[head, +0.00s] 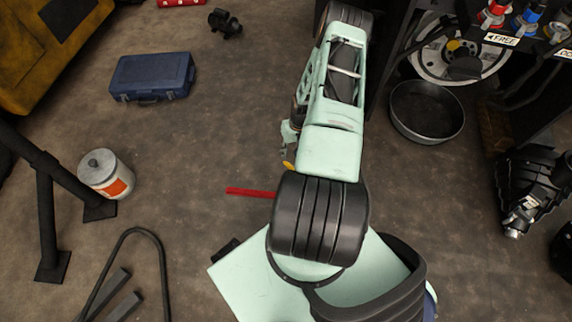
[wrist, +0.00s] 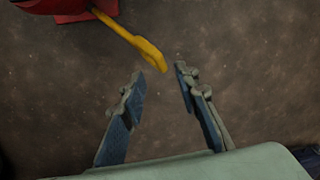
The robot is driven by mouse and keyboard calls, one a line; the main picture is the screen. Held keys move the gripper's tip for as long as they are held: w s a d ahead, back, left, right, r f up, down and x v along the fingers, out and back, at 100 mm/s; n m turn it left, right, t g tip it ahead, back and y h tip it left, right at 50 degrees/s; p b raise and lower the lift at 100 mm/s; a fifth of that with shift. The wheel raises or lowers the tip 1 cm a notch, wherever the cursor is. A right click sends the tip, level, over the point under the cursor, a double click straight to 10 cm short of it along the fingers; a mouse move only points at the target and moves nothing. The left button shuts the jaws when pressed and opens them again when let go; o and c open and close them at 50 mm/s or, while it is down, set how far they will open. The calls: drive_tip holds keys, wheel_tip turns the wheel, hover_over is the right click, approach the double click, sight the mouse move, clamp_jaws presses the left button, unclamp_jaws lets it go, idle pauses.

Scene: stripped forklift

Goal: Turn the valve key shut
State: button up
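In the wrist view a yellow lever (wrist: 139,44), which looks like the valve key, runs from a red body (wrist: 55,9) at the top left down towards my gripper (wrist: 159,75). In the head view only a small yellow bit (head: 288,165) shows beside my arm, close to my gripper (head: 285,148). My arm hides most of this area, including the valve's body.
A red bar (head: 250,193) lies left of my arm, its right end hidden. A blue toolbox (head: 151,76), a white can (head: 105,173) and a black pan (head: 427,110) stand on the floor. Dark machinery fills the right side.

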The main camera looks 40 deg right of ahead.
sight(287, 163)
drive_tip(key=f+b, duration=0.1)
drive_tip(key=f, duration=0.5)
drive_tip(key=a+f+b, duration=0.1)
drive_tip(key=f, duration=0.2)
drive_tip(key=shift+w+a+f+b, duration=0.1)
drive_tip(key=shift+w+b, duration=0.1)
drive_tip(key=shift+b, duration=0.15)
drive_tip(key=shift+c, duration=0.3)
clamp_jaws()
